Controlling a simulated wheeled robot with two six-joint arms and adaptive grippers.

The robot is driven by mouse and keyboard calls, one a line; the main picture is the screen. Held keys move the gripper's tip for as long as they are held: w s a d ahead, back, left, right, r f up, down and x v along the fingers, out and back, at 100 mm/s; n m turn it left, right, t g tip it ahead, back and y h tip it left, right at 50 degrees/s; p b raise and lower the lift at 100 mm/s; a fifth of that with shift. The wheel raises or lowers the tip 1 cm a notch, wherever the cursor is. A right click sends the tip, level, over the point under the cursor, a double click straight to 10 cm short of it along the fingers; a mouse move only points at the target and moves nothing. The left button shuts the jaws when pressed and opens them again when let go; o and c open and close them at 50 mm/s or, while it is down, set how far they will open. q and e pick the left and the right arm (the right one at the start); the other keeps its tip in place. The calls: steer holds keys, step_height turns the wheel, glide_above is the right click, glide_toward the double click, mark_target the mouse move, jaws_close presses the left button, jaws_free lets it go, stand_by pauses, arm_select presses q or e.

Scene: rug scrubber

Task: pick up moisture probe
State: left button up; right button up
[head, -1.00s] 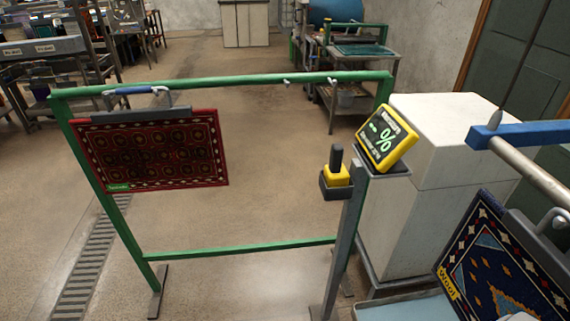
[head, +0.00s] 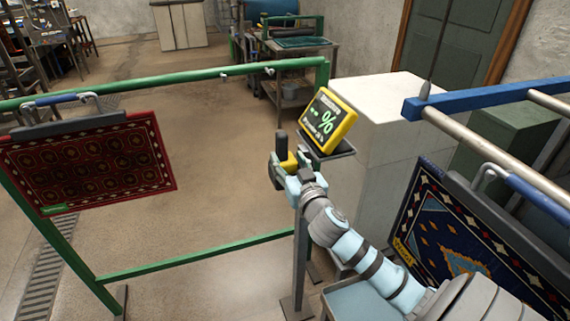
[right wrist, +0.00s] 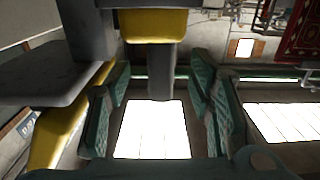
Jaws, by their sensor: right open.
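The moisture probe (head: 281,146) is a dark upright handle on a yellow body, standing in a small holder on the grey post. My right gripper (head: 288,178) is open at the probe and partly covers the yellow body and holder. In the right wrist view, the probe's grey handle (right wrist: 161,75) reaches into the gap between the two open green fingers of the right gripper (right wrist: 158,100). I cannot tell whether either finger touches it. My left gripper is not in view.
A green frame (head: 200,77) with a hanging red rug (head: 90,163) stands to the left. A white block (head: 385,110) is behind the display. A blue-and-steel rack (head: 480,102) with a dark blue rug (head: 440,235) is at the right. The floor inside the green frame is clear.

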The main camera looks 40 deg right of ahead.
mark_target(284, 154)
steer(key=x, duration=0.5)
steer(key=shift+w, duration=0.25)
steer(key=shift+s, duration=0.1)
jaws_close()
